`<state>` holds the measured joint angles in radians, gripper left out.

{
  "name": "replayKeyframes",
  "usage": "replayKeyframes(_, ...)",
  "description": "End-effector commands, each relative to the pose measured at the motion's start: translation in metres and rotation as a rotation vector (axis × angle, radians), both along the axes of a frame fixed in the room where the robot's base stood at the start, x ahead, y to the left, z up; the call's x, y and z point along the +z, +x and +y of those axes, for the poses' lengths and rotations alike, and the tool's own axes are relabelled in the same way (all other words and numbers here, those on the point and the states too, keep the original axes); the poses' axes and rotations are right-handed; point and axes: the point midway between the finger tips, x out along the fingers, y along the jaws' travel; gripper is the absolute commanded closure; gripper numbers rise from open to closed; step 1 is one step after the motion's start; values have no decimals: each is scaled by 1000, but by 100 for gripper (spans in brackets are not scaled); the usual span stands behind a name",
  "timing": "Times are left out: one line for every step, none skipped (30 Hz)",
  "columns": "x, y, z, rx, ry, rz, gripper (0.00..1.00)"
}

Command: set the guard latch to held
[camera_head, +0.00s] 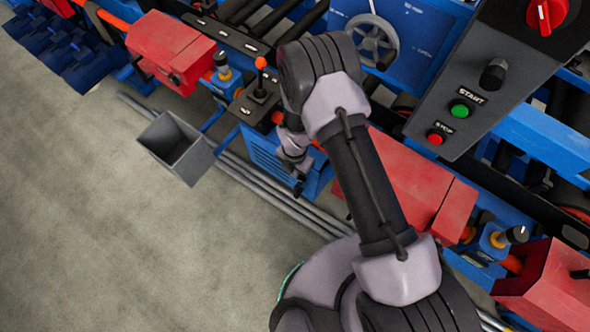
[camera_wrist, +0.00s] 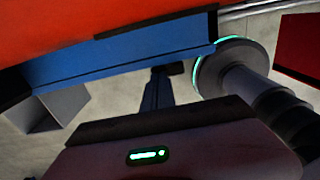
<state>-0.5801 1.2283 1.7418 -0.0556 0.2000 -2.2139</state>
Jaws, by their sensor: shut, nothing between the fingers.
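No part marked as a guard latch can be made out, so I cannot tell which one it is or how it is set. A lever with an orange ball knob (camera_head: 261,63) stands upright on a dark plate on the blue machine, left of my arm. My gripper (camera_head: 299,188) points down in front of the blue box below that plate, apart from the lever. In the wrist view its dark, narrow fingers (camera_wrist: 157,90) are together with nothing held, below a blue edge (camera_wrist: 130,55). My arm hides part of the machine behind it.
A grey panel holds a green START button (camera_head: 459,109), a red STOP button (camera_head: 436,138), a black knob (camera_head: 493,75) and a red rotary switch (camera_head: 546,14). A grey open bin (camera_head: 175,147) stands left of my gripper. Red housings (camera_head: 172,50) line the machine. Floor at lower left is clear.

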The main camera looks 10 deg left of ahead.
Motion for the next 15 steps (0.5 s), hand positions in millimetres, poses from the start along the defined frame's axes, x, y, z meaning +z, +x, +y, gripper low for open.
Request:
replayKeyframes(0,0,0,2,-3,1,100)
replayKeyframes(0,0,1,1,-6,1,100)
replayKeyframes(0,1,1,2,-13,4,100)
replayKeyframes(0,1,1,1,-20,8,100)
replayKeyframes(0,1,1,2,-28,11,100)
replayKeyframes(-1,1,2,1,-37,14,100)
replayKeyframes(-1,1,2,1,-43,17,100)
replayKeyframes(-1,1,2,1,-48,19,100)
replayKeyframes(-1,1,2,0,-53,22,100)
replayKeyframes(-1,1,2,0,-56,23,100)
replayKeyframes(-1,1,2,1,-60,24,100)
replayKeyframes(-1,1,2,1,-67,28,100)
replayKeyframes(-1,1,2,1,-71,28,100)
replayKeyframes(-2,1,2,1,-75,30,100)
replayKeyframes(-2,1,2,1,-82,34,100)
